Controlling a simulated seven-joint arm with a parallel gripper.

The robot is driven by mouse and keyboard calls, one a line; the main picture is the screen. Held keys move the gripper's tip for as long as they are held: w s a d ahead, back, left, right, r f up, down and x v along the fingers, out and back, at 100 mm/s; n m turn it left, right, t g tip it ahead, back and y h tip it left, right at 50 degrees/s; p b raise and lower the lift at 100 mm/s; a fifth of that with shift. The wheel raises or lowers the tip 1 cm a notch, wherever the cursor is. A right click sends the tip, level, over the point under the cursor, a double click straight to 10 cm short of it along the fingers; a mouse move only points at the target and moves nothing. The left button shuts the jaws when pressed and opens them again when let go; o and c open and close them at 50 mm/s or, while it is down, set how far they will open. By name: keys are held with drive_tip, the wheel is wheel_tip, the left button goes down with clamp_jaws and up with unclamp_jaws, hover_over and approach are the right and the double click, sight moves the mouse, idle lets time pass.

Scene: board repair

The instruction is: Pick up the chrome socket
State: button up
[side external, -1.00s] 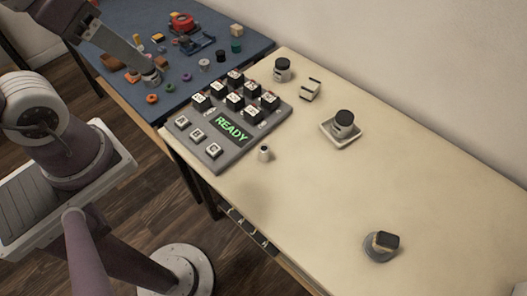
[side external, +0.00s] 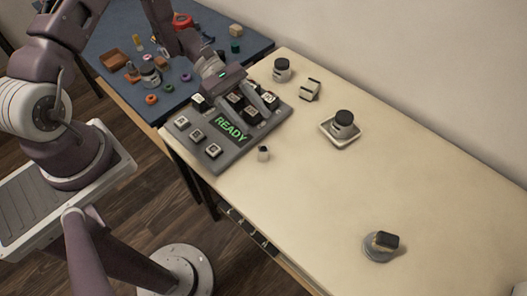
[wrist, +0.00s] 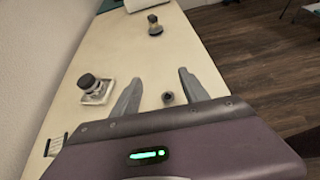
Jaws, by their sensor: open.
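The chrome socket (side external: 263,154) is a small upright cylinder with a dark top, standing on the cream table just right of the grey key board. In the wrist view the socket (wrist: 168,98) shows its dark round opening and appears between the two fingers. My gripper (side external: 238,102) is open and empty, with its fingers pointing down over the key board, behind the socket in the side view. The gripper (wrist: 160,78) also shows at the bottom of the wrist view, fingers spread. It is apart from the socket.
The grey board (side external: 215,152) with several keys and a green READY display lies under my gripper. A round-based item (side external: 381,250) sits front right. The table's middle is clear.

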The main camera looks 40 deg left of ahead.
sight(262, 147)
wheel_tip(262, 147, down, 8)
drive_tip(key=shift+r, duration=0.2)
drive_tip(key=x, duration=0.3)
clamp_jaws()
